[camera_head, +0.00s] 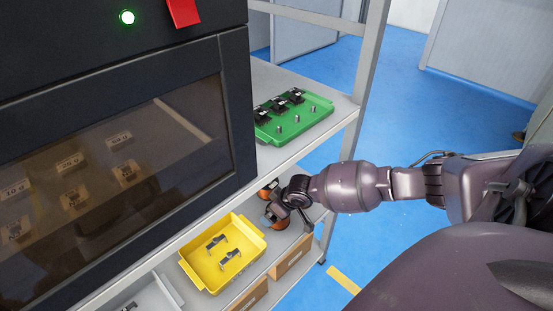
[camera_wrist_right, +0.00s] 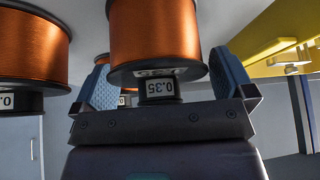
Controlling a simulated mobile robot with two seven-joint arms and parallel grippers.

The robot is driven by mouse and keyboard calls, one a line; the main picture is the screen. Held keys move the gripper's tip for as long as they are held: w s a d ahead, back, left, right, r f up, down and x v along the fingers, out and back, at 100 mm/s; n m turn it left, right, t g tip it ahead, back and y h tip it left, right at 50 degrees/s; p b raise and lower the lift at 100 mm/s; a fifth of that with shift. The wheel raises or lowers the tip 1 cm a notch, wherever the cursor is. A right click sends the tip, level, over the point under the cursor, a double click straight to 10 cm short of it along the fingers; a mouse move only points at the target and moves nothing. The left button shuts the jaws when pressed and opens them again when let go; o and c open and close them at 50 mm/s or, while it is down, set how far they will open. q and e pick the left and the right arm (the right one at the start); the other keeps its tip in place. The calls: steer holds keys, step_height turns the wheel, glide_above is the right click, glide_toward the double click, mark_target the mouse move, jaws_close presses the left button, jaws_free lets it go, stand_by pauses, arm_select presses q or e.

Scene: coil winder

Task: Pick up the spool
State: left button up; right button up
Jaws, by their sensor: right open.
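A copper-wire spool (camera_wrist_right: 155,30) with dark flanges and a label reading 0.35 stands in the middle of the right wrist view. My right gripper (camera_wrist_right: 165,85) is open, with one blue-padded finger on each side of this spool; I cannot tell whether either finger touches it. In the head view my right gripper (camera_head: 287,207) reaches in from the right at the lower shelf and partly hides the orange spools (camera_head: 276,223) there. Another copper spool (camera_wrist_right: 30,45) stands to the left in the wrist view, and part of one shows behind. My left gripper is not in view.
A yellow tray (camera_head: 256,240) with two metal parts lies left of the spools. Cardboard bins (camera_head: 291,256) line the shelf's front. Above, a green tray (camera_head: 322,118) with several black parts sits on the upper shelf (camera_head: 345,108). A dark machine (camera_head: 237,110) stands at left.

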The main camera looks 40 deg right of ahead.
steer(key=shift+r, duration=0.15)
steer(key=shift+c, duration=1.3)
steer(key=c, duration=0.5)
steer(key=shift+w, duration=0.1)
steer(key=c, duration=0.4)
steer(key=shift+o, duration=0.2)
steer(key=shift+r, duration=0.35)
step_height(320, 180, up, 4)
steer(key=shift+w+f+p, duration=0.1)
steer(key=shift+p, duration=0.7)
arm_select(q)
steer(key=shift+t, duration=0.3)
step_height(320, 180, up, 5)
steer(key=p, duration=0.3)
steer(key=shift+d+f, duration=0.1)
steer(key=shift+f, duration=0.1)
arm_select(e)
steer(key=s+d, duration=0.2)
steer(key=s, duration=0.6)
steer(key=s+d+f, duration=0.1)
steer(key=s+d, duration=0.2)
steer(key=s, duration=0.6)
steer(key=shift+s, duration=0.25)
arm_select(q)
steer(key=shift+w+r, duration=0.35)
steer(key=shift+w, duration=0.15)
arm_select(e)
steer(key=shift+s, duration=0.1)
